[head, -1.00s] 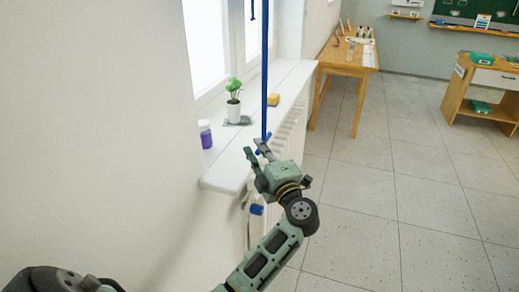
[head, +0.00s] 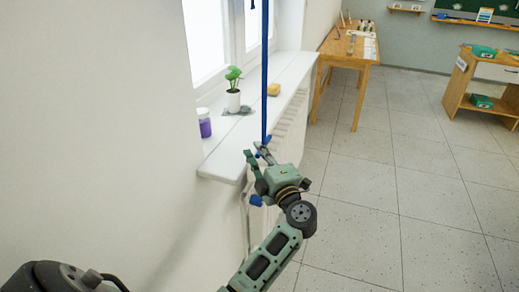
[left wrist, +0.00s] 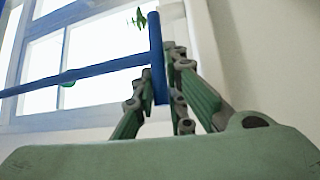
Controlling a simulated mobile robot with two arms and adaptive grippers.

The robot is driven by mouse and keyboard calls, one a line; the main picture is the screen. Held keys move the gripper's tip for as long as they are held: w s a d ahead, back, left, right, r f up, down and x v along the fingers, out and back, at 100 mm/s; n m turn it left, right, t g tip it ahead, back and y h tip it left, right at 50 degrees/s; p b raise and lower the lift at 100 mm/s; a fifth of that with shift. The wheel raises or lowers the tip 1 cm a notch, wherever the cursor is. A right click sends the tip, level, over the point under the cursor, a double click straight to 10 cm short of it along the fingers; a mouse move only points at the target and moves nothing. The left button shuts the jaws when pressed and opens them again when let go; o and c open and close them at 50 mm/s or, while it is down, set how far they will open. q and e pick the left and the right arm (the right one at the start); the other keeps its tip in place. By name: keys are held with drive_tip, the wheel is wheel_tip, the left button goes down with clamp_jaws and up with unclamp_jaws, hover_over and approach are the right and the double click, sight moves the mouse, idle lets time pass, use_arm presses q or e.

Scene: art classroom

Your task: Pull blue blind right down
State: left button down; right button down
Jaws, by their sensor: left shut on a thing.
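A long blue pull cord or rod (head: 264,75) hangs straight down in front of the window in the head view. It ends in a short blue crossbar handle (head: 266,140). My left gripper (head: 256,153) is shut on this handle, just beyond the windowsill's right edge. In the left wrist view the handle (left wrist: 158,60) stands between my left fingers (left wrist: 155,95), and the blue cord (left wrist: 80,73) runs off to the left. The blind's fabric cannot be made out clearly in either view. My right gripper is not in view.
The white windowsill (head: 225,150) holds a potted plant (head: 233,90), a purple jar (head: 204,123) and a yellow sponge-like block (head: 273,89). A radiator (head: 288,125) is under the sill. A wooden table (head: 340,50) stands behind. The floor to the right is clear.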

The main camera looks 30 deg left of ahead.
use_arm(q)
drive_tip(key=c, duration=2)
unclamp_jaws()
drive_tip(key=shift+r, duration=0.3)
drive_tip(key=shift+c, duration=0.2)
drive_tip(key=shift+s+d+f, duration=0.15)
drive_tip(key=shift+s+d, duration=0.05)
drive_tip(key=shift+d, duration=0.2)
drive_tip(key=r+v, duration=0.1)
drive_tip(key=v, duration=0.5)
drive_tip(key=shift+s+d+f, duration=0.2)
drive_tip(key=shift+d+f, duration=0.15)
drive_tip(key=shift+f, duration=0.15)
